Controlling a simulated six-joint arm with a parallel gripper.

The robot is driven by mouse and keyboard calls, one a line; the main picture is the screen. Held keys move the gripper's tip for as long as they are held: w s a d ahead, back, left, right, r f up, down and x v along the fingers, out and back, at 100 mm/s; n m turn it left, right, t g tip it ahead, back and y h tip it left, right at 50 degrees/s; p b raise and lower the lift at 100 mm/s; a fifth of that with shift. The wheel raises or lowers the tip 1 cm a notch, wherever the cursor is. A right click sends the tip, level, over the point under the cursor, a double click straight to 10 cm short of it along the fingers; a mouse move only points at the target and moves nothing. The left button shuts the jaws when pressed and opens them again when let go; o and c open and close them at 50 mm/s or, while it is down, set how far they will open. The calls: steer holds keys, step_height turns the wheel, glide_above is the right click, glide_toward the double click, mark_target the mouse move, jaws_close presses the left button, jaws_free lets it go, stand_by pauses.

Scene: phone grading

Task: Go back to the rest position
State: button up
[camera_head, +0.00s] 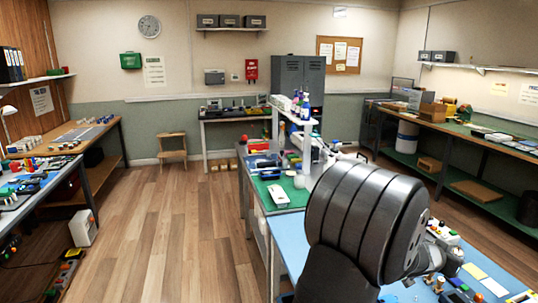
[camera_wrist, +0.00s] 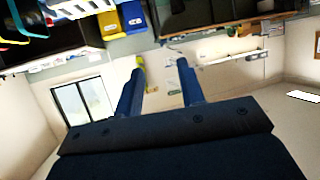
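My gripper (camera_wrist: 160,70) shows in the wrist view as two dark blue fingers standing apart, with nothing between them. It is open and empty, and points out into the room with the view tilted. In the head view, my large grey arm link fills the lower right and hides part of the blue bench top (camera_head: 288,232) behind it. I cannot clearly make out the gripper in the head view. A white flat item (camera_head: 278,196) lies on the green mat (camera_head: 262,185) on the central bench.
Small coloured items and yellow and white cards (camera_head: 473,271) lie on the bench right of my arm. A white shelf rack (camera_head: 296,118) with bottles rises from the central bench. A cluttered side bench (camera_head: 40,185) stands left. The wooden floor (camera_head: 165,235) between is clear.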

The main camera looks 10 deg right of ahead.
steer(key=s+a+f+m+g, duration=0.1)
steer(key=s+a+f, duration=0.1)
steer(key=s+a, duration=0.45)
steer(key=s+a+f+m+g, duration=0.1)
steer(key=s+a, duration=0.3)
steer(key=s, duration=0.6)
steer(key=shift+h, duration=0.3)
steer(key=shift+w+d+f, duration=0.15)
steer(key=shift+w+f, duration=0.45)
steer(key=shift+w, duration=0.3)
steer(key=shift+w+d+f, duration=0.15)
steer(key=shift+w+f, duration=0.4)
steer(key=shift+w, duration=0.35)
